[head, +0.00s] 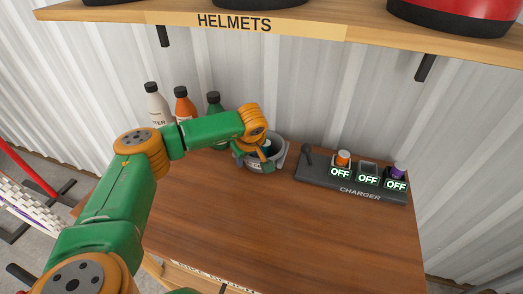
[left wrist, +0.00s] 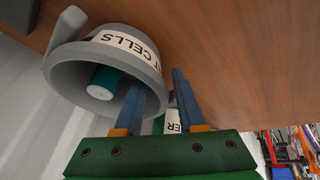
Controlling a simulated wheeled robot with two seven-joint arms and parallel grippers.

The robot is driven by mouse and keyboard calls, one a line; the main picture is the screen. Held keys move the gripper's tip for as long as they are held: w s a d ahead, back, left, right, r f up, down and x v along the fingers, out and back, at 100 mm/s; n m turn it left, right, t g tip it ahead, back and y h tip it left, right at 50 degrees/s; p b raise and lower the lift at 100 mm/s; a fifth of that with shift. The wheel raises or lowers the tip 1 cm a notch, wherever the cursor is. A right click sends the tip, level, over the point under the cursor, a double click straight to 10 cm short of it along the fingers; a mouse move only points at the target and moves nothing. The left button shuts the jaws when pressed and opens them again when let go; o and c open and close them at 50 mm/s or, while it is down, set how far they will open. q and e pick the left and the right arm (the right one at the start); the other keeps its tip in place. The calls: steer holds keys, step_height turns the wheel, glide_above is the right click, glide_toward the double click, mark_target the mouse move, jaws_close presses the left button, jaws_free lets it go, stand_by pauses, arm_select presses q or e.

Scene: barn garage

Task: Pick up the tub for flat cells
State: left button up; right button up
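The tub for flat cells (head: 281,152) is a grey round tub with a handle, standing on the wooden bench. In the left wrist view the tub (left wrist: 70,72) shows a white label reading "CELLS" and a teal cell with a white end inside. My left gripper (head: 266,152) is at the tub's near rim. In the left wrist view its blue fingers (left wrist: 167,80) are apart, one over the tub's mouth and one outside its wall. I cannot see whether either finger touches the wall. My right gripper is not in view.
A charger (head: 350,180) with several slots and "OFF" displays stands to the right of the tub. A white bottle (head: 155,103), an orange bottle (head: 184,104) and a green bottle (head: 214,103) stand behind my left arm. A helmet shelf (head: 300,22) hangs above. The bench front is clear.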

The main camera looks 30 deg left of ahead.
arm_select(q)
steer(key=shift+w+f, duration=0.25)
steer(key=shift+f, duration=0.1)
steer(key=shift+s+r, duration=0.1)
jaws_close()
stand_by(1.0)
